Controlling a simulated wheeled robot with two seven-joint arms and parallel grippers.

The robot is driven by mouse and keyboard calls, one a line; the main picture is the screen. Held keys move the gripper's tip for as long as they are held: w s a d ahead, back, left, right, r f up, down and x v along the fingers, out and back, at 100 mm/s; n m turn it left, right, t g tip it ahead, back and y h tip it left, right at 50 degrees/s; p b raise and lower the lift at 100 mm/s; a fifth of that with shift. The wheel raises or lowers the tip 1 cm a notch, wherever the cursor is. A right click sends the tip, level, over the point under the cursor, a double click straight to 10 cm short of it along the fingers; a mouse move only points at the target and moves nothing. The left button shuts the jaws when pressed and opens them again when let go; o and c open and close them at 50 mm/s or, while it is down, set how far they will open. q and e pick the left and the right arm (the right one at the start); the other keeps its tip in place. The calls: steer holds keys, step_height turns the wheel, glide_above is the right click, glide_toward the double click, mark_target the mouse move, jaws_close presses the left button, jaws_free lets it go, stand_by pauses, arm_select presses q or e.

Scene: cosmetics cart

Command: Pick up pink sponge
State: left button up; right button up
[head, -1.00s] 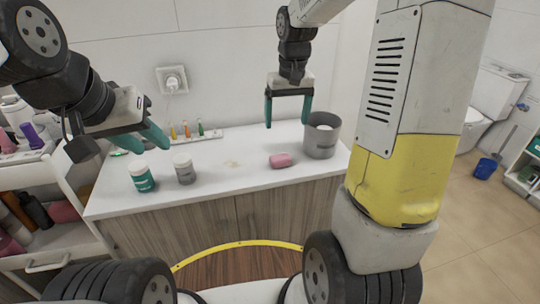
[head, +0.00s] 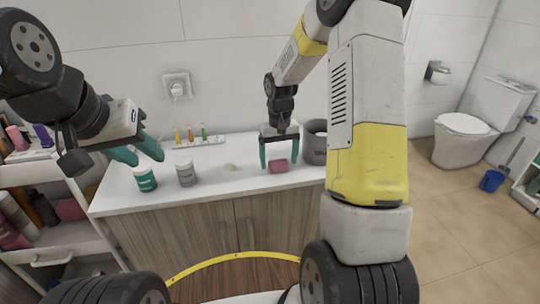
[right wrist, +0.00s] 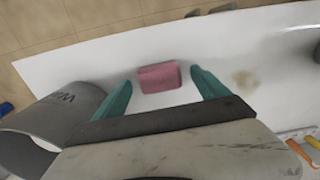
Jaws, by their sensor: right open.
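The pink sponge (head: 279,166) lies on the white counter (head: 228,183), near its front edge. It also shows in the right wrist view (right wrist: 158,77), between and a little beyond the open fingertips. My right gripper (head: 279,165) is open and empty, pointing down with one finger on each side of the sponge in the head view; the right wrist view (right wrist: 160,82) shows gaps on both sides. My left gripper (head: 141,155) is at the left, above the counter's left end, with its fingers apart and nothing seen between them.
A grey cup (head: 315,143) stands close to the right of my right gripper. A teal jar (head: 145,179) and a grey jar (head: 186,174) stand at the left.

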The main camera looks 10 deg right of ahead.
mark_target(279, 161)
steer(key=c, duration=1.4)
steer(key=shift+c, duration=0.2)
steer(key=shift+r, duration=0.6)
step_height(279, 161, up, 2)
steer(key=shift+r, duration=0.1)
steer(key=s+a+r, duration=0.1)
steer(key=s+a, duration=0.7)
steer(key=s, duration=0.5)
steer(key=shift+s+a+r, duration=0.25)
steer(key=shift+s, duration=0.05)
